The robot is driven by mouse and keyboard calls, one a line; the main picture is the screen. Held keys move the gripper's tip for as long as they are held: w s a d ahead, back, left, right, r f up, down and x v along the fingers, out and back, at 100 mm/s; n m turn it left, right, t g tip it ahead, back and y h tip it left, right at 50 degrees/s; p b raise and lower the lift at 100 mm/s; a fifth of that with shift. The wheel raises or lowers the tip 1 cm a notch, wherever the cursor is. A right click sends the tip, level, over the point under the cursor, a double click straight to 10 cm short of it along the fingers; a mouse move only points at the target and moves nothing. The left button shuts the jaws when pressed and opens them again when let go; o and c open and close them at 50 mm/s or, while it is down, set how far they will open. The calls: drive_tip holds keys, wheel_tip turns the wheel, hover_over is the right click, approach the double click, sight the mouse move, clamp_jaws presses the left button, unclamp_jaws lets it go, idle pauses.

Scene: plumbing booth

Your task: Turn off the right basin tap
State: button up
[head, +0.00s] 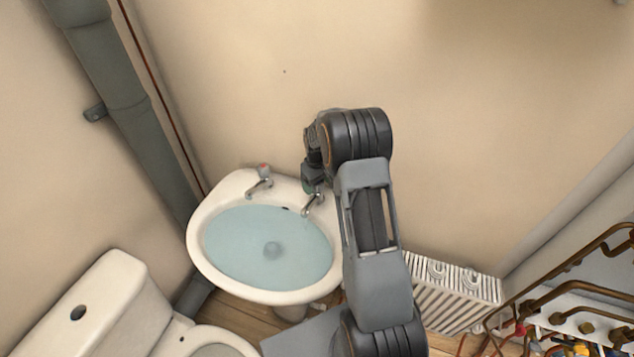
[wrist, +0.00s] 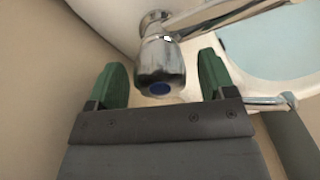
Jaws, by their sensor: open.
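The white basin (head: 210,268) stands against the wall and holds pale blue water. The left tap (head: 259,186) has a red-marked top. The right tap (head: 314,204) shows its chrome spout in the head view; its handle is hidden behind my gripper (head: 311,180). In the wrist view the right tap's chrome handle (wrist: 160,65) has a blue disc on its end. My gripper (wrist: 163,90) is open, with one green finger on either side of the handle. Gaps show between the handle and both fingers.
A toilet (head: 110,300) stands left of the basin, and a grey pipe (head: 110,75) runs up the left wall. A white radiator (head: 455,290) and copper pipes (head: 575,285) are at the right. The wall above the basin is clear.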

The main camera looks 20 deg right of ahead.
drive_tip(key=c, duration=0.9)
